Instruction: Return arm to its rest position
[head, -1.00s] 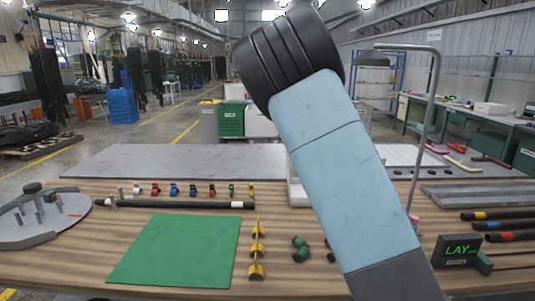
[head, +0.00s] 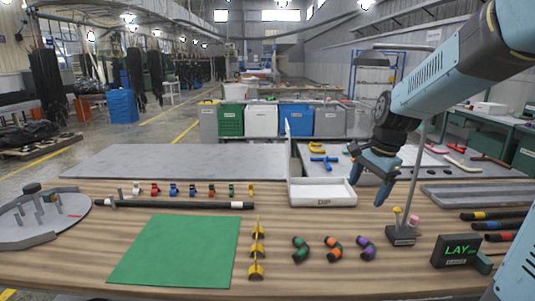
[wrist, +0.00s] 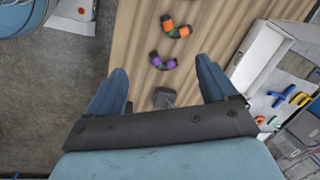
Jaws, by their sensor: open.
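My gripper (head: 377,177) is in the head view at right of centre, above the bench between the white tray and the lamp stand. Its two blue fingers point down. In the wrist view my gripper (wrist: 160,84) shows its fingers spread wide apart with nothing between them. My arm comes in from the upper right of the head view, bent down at the wrist. The fingers hang clear of the wooden bench top (head: 200,275).
A white tray (head: 322,204) stands left of my gripper. A lamp stand (head: 401,234) and a "LAY" display (head: 457,250) stand nearby. Green (head: 300,250), orange (head: 334,249) and purple (head: 367,248) banded hose pieces lie in front. A green mat (head: 178,250) lies left.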

